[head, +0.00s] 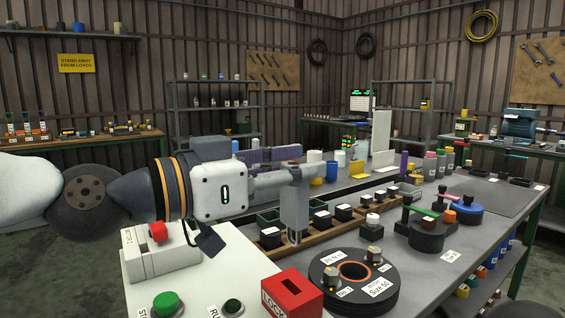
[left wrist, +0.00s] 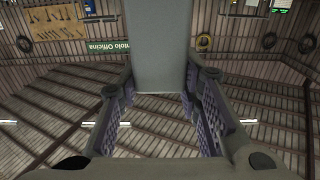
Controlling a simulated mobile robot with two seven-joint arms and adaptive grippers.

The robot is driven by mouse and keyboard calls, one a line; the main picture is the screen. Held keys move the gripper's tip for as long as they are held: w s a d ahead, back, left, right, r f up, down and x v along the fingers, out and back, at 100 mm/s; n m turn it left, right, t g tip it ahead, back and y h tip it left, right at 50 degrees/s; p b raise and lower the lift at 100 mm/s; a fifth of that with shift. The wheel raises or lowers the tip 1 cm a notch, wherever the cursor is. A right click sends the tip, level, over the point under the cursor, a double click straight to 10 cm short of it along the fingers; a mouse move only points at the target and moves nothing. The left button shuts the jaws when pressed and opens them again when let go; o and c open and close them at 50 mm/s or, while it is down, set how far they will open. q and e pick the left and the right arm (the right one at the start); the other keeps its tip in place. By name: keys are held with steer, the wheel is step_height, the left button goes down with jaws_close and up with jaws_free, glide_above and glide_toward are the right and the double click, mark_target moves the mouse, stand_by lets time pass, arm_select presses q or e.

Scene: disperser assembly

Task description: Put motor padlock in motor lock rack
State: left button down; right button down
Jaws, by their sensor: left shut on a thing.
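My left gripper (head: 302,165) reaches in from the left above the workbench and is shut on a plain grey slab (head: 295,206). The slab hangs upright from the fingers, its lower end near the wooden block rack. In the left wrist view, the same slab (left wrist: 160,45) sits between the fingertips (left wrist: 160,80), and the purple inner pads show. I cannot tell whether this slab is the motor padlock. A red box marked LOCK (head: 292,295) stands at the front of the bench. I cannot identify the motor lock rack for certain. My right gripper is not in view.
A wooden rack (head: 330,228) with several dark blocks lies below the gripper. Black discs (head: 385,290) with labelled weights stand in front. A white control box (head: 150,255) and green button (head: 166,303) are at left. A teal motor (head: 518,123) stands on the far right bench.

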mark_target(291, 240)
arm_select(q)
steer(key=shift+a+r, duration=0.1)
steer(key=shift+a, duration=0.1)
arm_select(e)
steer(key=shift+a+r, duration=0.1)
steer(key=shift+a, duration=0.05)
